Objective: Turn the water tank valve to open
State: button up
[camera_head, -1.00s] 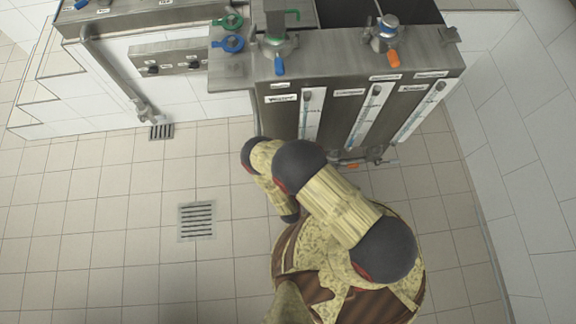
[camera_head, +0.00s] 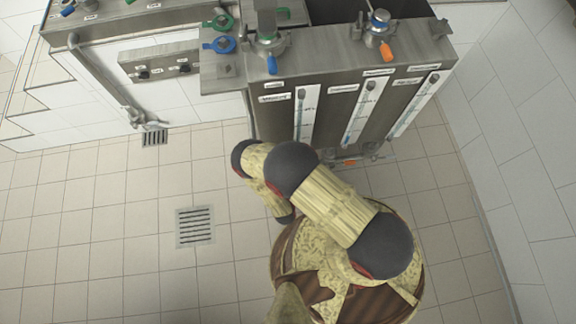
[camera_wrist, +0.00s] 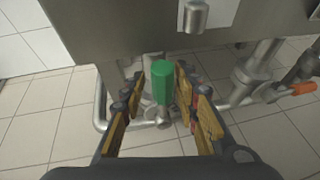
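In the wrist view a green valve handle (camera_wrist: 162,82) hangs below the underside of the steel tank (camera_wrist: 110,30), on metal pipework. My gripper (camera_wrist: 160,76) is open, with one finger on each side of the green handle. The handle stands between the fingertips, and I cannot tell whether either finger touches it. In the head view the tank unit (camera_head: 320,95) stands beyond my arm, with labelled level gauges on its front. My gripper and the green handle are hidden in that view.
Steel pipes (camera_wrist: 250,80) run right of the gripper to an orange handle (camera_wrist: 303,88). On top of the tanks are a blue lever (camera_head: 272,65) and an orange lever (camera_head: 386,52). A floor drain (camera_head: 195,227) lies left of my arm. The tiled floor there is clear.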

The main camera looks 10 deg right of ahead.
jog(key=shift+o, duration=0.5)
jog(key=shift+r, duration=0.1)
notch_tip(320, 180, up, 9)
jog(key=shift+f, duration=0.2)
jog(key=shift+r, duration=0.6)
